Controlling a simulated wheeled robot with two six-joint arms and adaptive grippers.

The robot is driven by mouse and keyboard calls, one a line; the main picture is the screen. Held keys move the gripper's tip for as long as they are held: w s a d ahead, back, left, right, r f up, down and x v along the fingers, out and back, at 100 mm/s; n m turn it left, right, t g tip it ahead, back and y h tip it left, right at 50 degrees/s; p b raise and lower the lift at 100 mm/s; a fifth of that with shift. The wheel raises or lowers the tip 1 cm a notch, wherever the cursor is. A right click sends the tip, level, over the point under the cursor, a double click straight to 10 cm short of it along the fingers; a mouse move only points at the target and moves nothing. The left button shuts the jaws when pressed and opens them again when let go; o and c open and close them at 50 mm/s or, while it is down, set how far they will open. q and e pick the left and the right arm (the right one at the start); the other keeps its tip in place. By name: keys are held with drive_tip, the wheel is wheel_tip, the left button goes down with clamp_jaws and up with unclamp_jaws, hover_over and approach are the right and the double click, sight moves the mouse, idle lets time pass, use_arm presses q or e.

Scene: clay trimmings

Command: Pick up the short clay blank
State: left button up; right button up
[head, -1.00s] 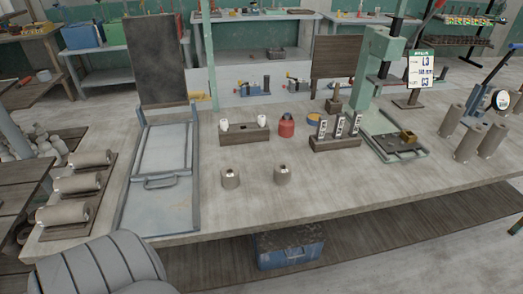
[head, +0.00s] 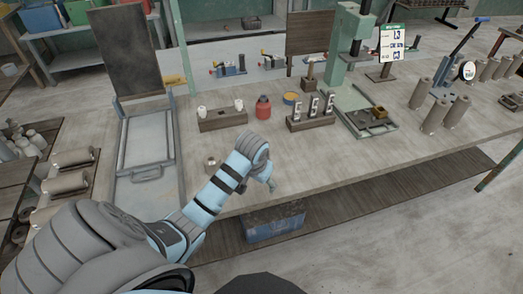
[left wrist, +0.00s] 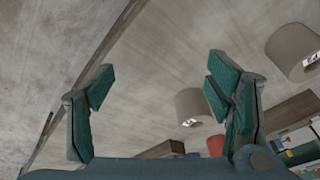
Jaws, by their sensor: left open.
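One small grey cylindrical blank (head: 211,163) stands on the workbench just left of my left forearm in the head view; my arm hides the spot where a second blank stood. The left wrist view shows two upright-axis grey cylinders with pale marks on their ends. One blank (left wrist: 192,105) lies between the finger directions, nearer the right finger; the other blank (left wrist: 293,48) is outside the right finger. I cannot tell which is shorter. My left gripper (head: 268,182) is over the front of the bench, its fingers (left wrist: 160,92) apart and empty. My right gripper is out of view.
A blue-grey tray frame (head: 147,187) is at left, a green press (head: 351,50) at back right. Bench front right is clear.

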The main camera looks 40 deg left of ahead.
use_arm(q)
drive_tip(key=w+a+r+n, duration=0.3)
drive_tip(key=w+a+r, duration=0.4)
drive_tip(key=r, duration=0.5)
drive_tip(key=shift+h, duration=0.3)
drive_tip(key=b+x, duration=0.1)
drive_tip(key=x, duration=0.3)
drive_tip(key=b+x, duration=0.1)
drive_tip(key=x, duration=0.4)
drive_tip(key=w+b+x, duration=0.1)
drive_tip(key=x, duration=0.4)
drive_tip(key=shift+d+f+b, duration=0.1)
drive_tip(key=shift+b, duration=0.2)
drive_tip(key=shift+w, duration=0.1)
drive_tip(key=c, duration=1.4)
drive_tip(key=shift+c, duration=0.2)
drive_tip(key=shift+r, duration=0.25)
